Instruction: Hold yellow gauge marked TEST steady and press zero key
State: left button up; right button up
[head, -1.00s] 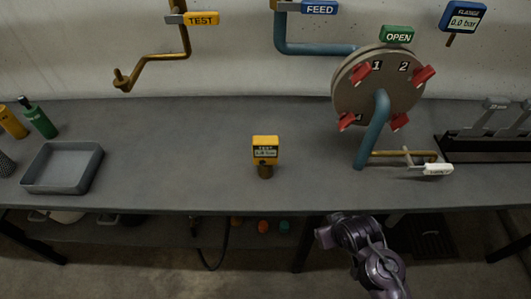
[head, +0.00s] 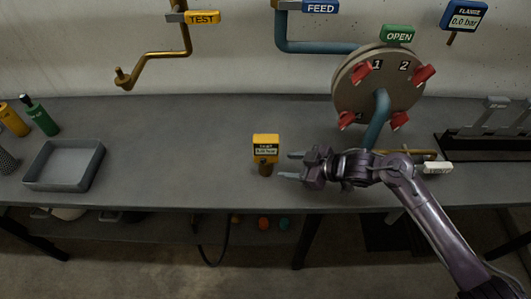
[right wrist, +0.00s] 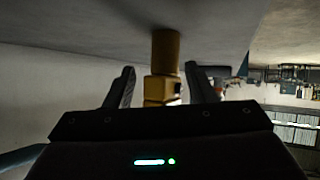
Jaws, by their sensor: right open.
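The yellow gauge marked TEST (head: 265,145) stands upright on the grey bench on a short brown stem, its small display facing me. Its key is too small to make out. My right gripper (head: 287,165) is open just to the right of the gauge, its fingers pointing left toward it. In the right wrist view the yellow gauge (right wrist: 161,88) shows ahead, in line with the gap between the two dark fingers (right wrist: 160,88). The fingers look apart from it. My left gripper is not in view.
A grey tray (head: 64,166) sits on the bench at left, beside green (head: 42,118) and yellow bottles. A round flange (head: 378,84) with red clamps and a blue pipe stands behind my right arm. A black rack (head: 490,133) is at far right. The bench between tray and gauge is clear.

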aim_at(270, 164)
jog(key=shift+w+d+r+n+g+y, duration=0.1)
jog(key=shift+d+r+n+g+y, duration=0.1)
jog(key=shift+d+r+g+y, duration=0.25)
jog(key=shift+d+r+n+g+y, duration=0.2)
jog(key=shift+d+r+g, duration=0.15)
jog(key=shift+d+g, duration=0.3)
jog(key=b+x, duration=0.5)
jog(key=x, duration=0.3)
jog(key=shift+a+f, duration=0.1)
jog(key=shift+a, duration=0.05)
jog(key=shift+w+a+f+b, duration=0.25)
jog(key=shift+a+b, duration=0.1)
jog(key=shift+a, duration=0.25)
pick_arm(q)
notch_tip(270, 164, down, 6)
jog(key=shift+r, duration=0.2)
pick_arm(e)
jog(key=c, duration=0.5)
jog(key=shift+c, duration=0.2)
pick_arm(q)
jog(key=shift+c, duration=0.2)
